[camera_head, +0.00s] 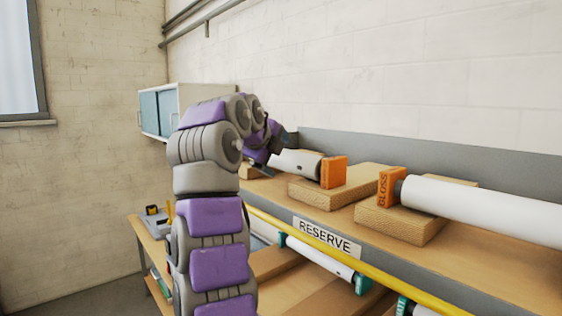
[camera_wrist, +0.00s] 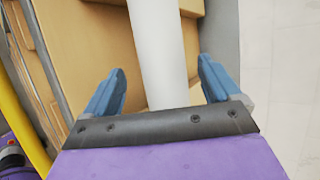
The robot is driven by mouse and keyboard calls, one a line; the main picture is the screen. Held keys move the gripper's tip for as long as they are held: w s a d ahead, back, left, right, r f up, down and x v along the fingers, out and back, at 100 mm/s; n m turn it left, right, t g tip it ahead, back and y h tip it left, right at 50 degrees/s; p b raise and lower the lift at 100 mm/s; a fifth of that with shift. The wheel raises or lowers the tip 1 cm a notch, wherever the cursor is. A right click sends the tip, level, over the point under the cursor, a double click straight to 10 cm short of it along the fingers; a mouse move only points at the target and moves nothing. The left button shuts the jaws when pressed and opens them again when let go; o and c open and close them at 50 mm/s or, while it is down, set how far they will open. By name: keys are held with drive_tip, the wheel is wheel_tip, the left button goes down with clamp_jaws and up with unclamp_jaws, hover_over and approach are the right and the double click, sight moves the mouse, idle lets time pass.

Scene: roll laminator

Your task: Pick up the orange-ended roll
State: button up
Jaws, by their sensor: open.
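A white roll (camera_head: 297,163) with an orange end block (camera_head: 333,172) rests on a wooden cradle (camera_head: 345,190) on the upper shelf. A second white roll (camera_head: 485,210) has an orange end (camera_head: 390,187) marked GLOSS and lies nearer, at the right. My gripper (camera_head: 262,152) is at the left part of the first roll, partly hidden behind my arm. In the wrist view my gripper (camera_wrist: 160,68) is open, with one blue finger on each side of a white roll (camera_wrist: 158,40). I cannot tell whether the fingers touch it. No orange end shows in the wrist view.
A yellow rail (camera_head: 350,262) and a RESERVE label (camera_head: 327,236) run along the shelf front. Below lie white rolls with teal ends (camera_head: 363,283). A grey back panel (camera_head: 345,146) stands behind the upper shelf. A wall cabinet (camera_head: 160,110) hangs at the left.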

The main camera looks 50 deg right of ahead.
drive_tip(key=shift+x, duration=2.55)
drive_tip(key=shift+a+r, duration=0.1)
drive_tip(key=shift+r, duration=0.15)
drive_tip(key=c, duration=0.5)
drive_tip(key=shift+s, duration=0.1)
drive_tip(key=c, duration=1.2)
